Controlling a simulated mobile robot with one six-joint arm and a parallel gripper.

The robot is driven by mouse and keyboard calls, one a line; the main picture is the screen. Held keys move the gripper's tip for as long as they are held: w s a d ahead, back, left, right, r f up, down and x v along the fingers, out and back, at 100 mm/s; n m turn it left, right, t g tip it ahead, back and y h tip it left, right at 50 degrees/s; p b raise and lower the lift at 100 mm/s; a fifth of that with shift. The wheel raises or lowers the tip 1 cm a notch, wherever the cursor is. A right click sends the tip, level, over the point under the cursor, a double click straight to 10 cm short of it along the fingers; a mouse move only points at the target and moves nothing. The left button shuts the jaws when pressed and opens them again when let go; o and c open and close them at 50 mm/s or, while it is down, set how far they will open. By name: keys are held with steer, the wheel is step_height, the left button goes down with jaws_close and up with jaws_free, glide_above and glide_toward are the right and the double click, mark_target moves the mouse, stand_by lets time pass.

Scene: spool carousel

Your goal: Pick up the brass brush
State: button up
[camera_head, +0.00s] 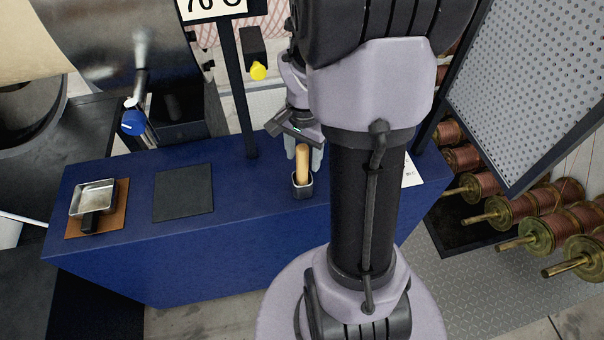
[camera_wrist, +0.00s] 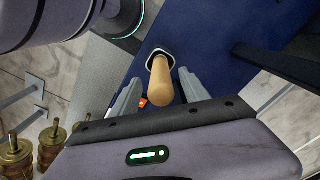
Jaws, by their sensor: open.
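The brass brush shows as a tan wooden handle (camera_head: 303,163) standing upright in a small dark holder (camera_head: 302,188) on the blue bench. Its lower end is hidden inside the holder. In the wrist view the handle (camera_wrist: 161,82) points up toward the camera, out of the holder's pale-rimmed mouth (camera_wrist: 160,57). My gripper (camera_head: 303,152) is open, with its fingers around the top of the handle. In the wrist view the fingers (camera_wrist: 158,92) lie on either side of the handle, with a visible gap on both sides.
The blue bench (camera_head: 190,240) also bears a metal pan (camera_head: 94,197) on a brown mat and a dark square mat (camera_head: 183,193). Several copper spools (camera_head: 520,210) and a perforated panel (camera_head: 535,80) stand at right.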

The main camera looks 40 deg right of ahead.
mark_target(302, 171)
steer(key=shift+a+f, duration=0.25)
steer(key=shift+f, duration=0.9)
steer(key=shift+w+d+f+b, duration=0.1)
steer(key=shift+f+b, duration=0.2)
steer(key=shift+f, duration=0.1)
steer(key=shift+r, duration=0.1)
jaws_close()
